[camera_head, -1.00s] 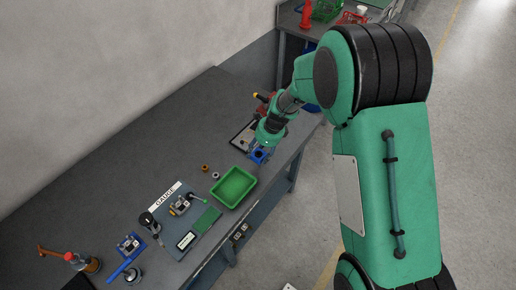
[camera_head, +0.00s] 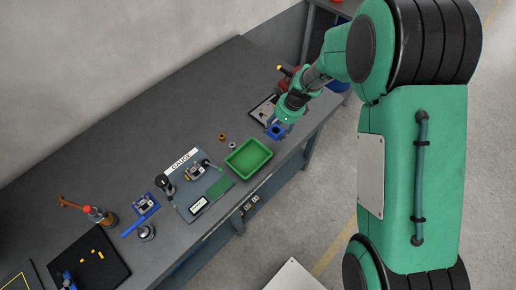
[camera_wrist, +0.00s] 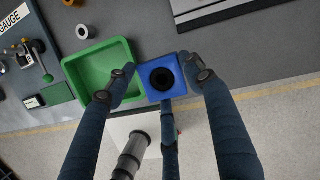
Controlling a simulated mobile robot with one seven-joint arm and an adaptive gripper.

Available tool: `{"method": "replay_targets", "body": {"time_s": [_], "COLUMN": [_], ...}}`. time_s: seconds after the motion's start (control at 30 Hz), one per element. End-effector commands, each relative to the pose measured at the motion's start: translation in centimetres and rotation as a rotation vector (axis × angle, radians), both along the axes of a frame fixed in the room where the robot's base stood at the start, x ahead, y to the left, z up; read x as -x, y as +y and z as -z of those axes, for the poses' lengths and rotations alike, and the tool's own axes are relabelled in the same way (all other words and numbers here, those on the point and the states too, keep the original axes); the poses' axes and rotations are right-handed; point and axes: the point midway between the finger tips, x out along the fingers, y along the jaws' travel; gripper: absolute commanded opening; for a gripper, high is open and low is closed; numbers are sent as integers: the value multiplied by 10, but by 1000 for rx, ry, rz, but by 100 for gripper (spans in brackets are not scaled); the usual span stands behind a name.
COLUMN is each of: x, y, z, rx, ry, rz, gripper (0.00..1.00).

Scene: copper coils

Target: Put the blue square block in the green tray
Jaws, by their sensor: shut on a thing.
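The blue square block (camera_head: 275,132) has a round dark hole in its top. My gripper (camera_head: 281,127) is just to the upper right of the green tray in the head view. The green tray (camera_head: 232,163) is a shallow rectangle, empty, near the table's front edge. In the wrist view the tray (camera_wrist: 72,68) is directly left of the block. I cannot tell whether the block is clear of the tabletop.
A gauge plate (camera_head: 174,181) with small fixtures lies left of the tray. An orange ring (camera_head: 222,137) and a pale ring (camera_head: 232,145) lie behind the tray. A dark-framed board (camera_head: 262,108) is behind my gripper. The rear middle tabletop (camera_head: 150,130) is clear.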

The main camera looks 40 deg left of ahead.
Motion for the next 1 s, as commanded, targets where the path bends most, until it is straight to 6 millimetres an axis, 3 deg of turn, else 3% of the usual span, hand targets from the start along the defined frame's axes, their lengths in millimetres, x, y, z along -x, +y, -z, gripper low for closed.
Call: {"method": "replay_targets", "body": {"time_s": [0.17, 0.37, 0.7, 1.0], "x": [24, 66, 147, 201], "y": [-9, -27, -71, -108], "z": [1, 3, 9, 14], "rx": [3, 7, 8, 1], "ry": [-2, -6, -10, -8], "rz": [-74, -213, -490, -687], "gripper": [1, 1, 1, 1]}}
